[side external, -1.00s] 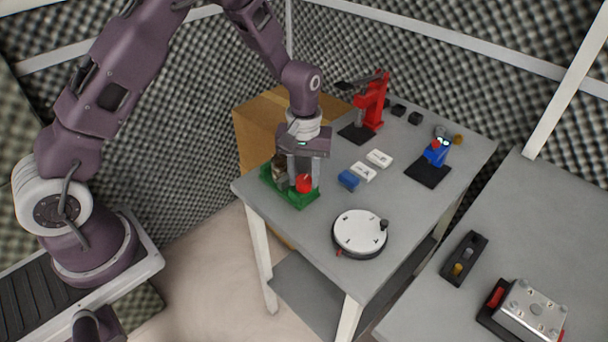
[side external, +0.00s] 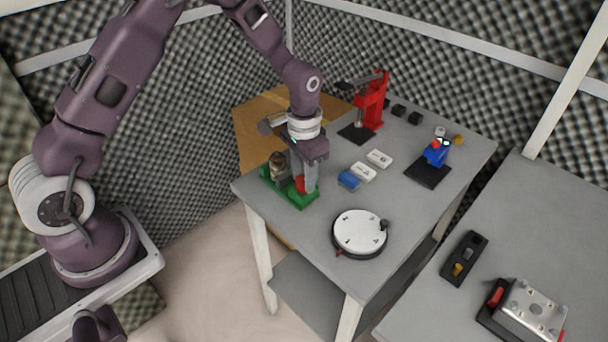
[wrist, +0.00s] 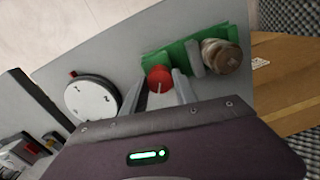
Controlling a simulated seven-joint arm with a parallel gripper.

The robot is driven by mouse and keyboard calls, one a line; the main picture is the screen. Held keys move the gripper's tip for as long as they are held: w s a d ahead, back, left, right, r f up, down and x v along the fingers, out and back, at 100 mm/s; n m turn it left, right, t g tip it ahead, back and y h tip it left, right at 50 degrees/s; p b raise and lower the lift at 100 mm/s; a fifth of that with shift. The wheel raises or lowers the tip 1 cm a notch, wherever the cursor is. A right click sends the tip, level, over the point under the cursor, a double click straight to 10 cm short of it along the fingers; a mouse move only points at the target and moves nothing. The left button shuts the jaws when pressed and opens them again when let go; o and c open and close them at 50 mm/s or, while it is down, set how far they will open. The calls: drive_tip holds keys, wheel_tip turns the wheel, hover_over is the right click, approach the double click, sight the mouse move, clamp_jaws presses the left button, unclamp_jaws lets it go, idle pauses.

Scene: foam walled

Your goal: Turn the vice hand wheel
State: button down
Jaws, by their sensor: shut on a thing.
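The green vice (side external: 303,202) sits at the left corner of the grey table, and its green base also shows in the wrist view (wrist: 166,56). Its red hand wheel (wrist: 159,74) is between my fingers; in the side view the wheel (side external: 299,184) is partly hidden by a finger. A brown round piece (wrist: 222,55) is at the vice's other end, beside a grey-green jaw. My gripper (wrist: 162,80) points down and is shut on the red wheel, one finger on each side.
A white dial (side external: 360,232) stands at the table's front. A blue block (side external: 349,180) and white blocks (side external: 363,171) lie right of the vice. A red press (side external: 372,100) and a blue device (side external: 436,152) stand farther back. A cardboard box (side external: 252,130) is behind the table.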

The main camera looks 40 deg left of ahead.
drive_tip(key=shift+w+m, duration=0.1)
drive_tip(key=shift+m, duration=0.4)
drive_tip(key=c, duration=1)
unclamp_jaws()
drive_tip(key=shift+o, duration=0.2)
wheel_tip(320, 180, up, 7)
drive_tip(key=shift+r, duration=0.1)
drive_tip(key=shift+r, duration=0.1)
